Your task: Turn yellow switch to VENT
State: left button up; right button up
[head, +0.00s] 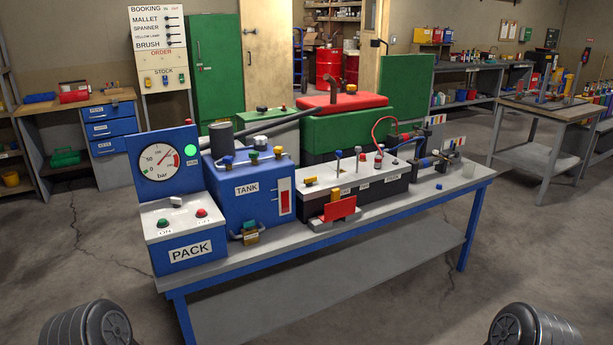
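A bench unit stands ahead of me in the head view. Its blue TANK box (262,200) carries a yellow knob (278,152) on top, beside a green knob (253,156) and a blue knob (227,161). I cannot tell which yellow part is the switch, and no VENT label is legible. Only grey rounded parts of my arms show at the bottom corners. Neither gripper is in view.
The blue-framed bench (290,242) also holds the PACK box (187,240) with a green and a red button, a pressure gauge (158,163), and pipes and hoses. Bare floor (410,290) lies in front. Shelves and a work table (545,108) stand behind.

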aim_at(308, 181)
jog(key=i+u, duration=0.1)
jog(key=u, duration=0.35)
jog(key=l+u, duration=0.15)
jog(key=u, duration=0.3)
jog(key=l+u, duration=0.15)
jog(key=u, duration=0.25)
jog(key=i+l+u, duration=0.15)
jog(key=l+u, duration=0.3)
jog(key=l, duration=0.7)
jog(key=l+u, duration=0.5)
jog(key=l, duration=1.15)
jog(key=k+l, duration=0.15)
jog(key=l, duration=0.35)
